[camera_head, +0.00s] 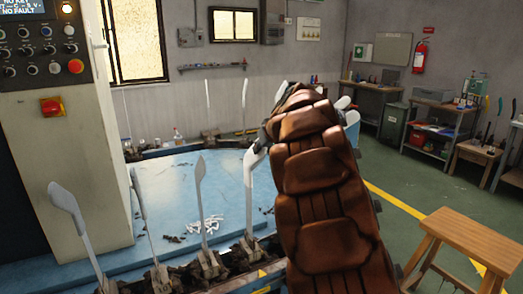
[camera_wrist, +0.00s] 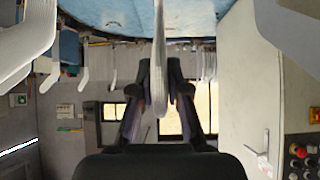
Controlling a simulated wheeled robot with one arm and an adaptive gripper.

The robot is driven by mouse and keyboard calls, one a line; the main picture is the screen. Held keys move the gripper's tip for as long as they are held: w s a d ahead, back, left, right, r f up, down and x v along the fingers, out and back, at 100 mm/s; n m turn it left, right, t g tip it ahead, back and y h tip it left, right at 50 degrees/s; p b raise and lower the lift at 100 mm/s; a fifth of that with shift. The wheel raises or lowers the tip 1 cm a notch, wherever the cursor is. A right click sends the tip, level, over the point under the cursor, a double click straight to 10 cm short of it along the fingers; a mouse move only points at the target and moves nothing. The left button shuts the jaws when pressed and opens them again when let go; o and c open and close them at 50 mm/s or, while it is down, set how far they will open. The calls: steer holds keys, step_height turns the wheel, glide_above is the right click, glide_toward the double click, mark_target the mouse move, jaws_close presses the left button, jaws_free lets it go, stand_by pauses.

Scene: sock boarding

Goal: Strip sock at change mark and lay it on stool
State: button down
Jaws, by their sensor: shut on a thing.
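In the wrist view my gripper (camera_wrist: 160,88) is shut on a pale, narrow upright form (camera_wrist: 160,35), seen edge-on between its dark fingers. I cannot tell whether a sock covers this form. In the head view a white form (camera_head: 254,164) stands just left of my brown-covered arm, which hides most of the gripper. Several other pale foot-shaped forms stand along the machine's front rail, one at the left (camera_head: 67,203) and one in the middle (camera_head: 200,180). The wooden stool (camera_head: 475,236) stands at the lower right, its top bare. No change mark can be made out.
A control cabinet (camera_head: 65,160) with buttons and a small display stands at the left. The blue deck (camera_head: 180,195) carries small scattered bits. Workbenches (camera_head: 440,112) line the right wall. Green floor lies open between them and the machine, crossed by a yellow line (camera_head: 400,205).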

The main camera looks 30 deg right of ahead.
steer(key=shift+r+p, duration=0.9)
steer(key=shift+r, duration=0.9)
step_height(320, 180, up, 15)
steer(key=p, duration=0.9)
steer(key=shift+r, duration=0.2)
steer(key=shift+r, duration=0.1)
